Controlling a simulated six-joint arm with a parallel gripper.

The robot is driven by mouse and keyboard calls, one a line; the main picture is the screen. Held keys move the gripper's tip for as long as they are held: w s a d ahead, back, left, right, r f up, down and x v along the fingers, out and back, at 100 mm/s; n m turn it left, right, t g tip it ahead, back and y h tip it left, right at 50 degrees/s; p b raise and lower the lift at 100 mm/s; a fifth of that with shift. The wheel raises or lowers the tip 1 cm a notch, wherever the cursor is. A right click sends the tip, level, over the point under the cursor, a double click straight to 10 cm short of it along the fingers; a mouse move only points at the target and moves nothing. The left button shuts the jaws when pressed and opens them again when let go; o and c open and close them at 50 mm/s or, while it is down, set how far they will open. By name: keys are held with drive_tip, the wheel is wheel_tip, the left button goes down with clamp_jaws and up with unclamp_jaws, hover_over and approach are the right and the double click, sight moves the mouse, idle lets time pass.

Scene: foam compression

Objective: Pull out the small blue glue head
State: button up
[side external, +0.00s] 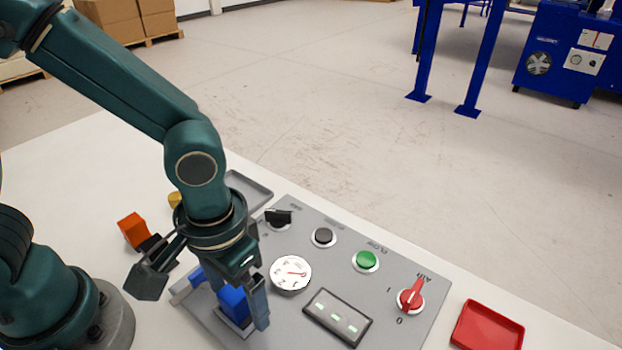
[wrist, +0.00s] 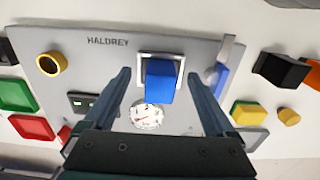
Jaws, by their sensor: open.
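The blue glue head (side external: 232,303) is a small blue block seated in a square metal-rimmed socket on the grey control panel (side external: 400,330). In the wrist view the blue head (wrist: 160,82) stands in that socket between my two fingers, with a visible gap on both sides. My gripper (side external: 246,308) is open and points down over the panel, with its fingers straddling the head. It also shows in the wrist view (wrist: 158,74), spread and empty. In the side view the near finger partly hides the head.
A blue-handled lever (wrist: 220,78) stands beside the socket. The panel has a gauge (side external: 291,273), a lit display (side external: 338,317), a green button (side external: 366,260) and a red switch (side external: 411,297). A red tray (side external: 487,326) lies on the right. An orange block (side external: 133,230) lies on the left.

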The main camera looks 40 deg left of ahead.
idle(0.8)
clamp_jaws()
drive_tip(key=shift+r, duration=0.15)
drive_tip(key=shift+r, duration=2.85)
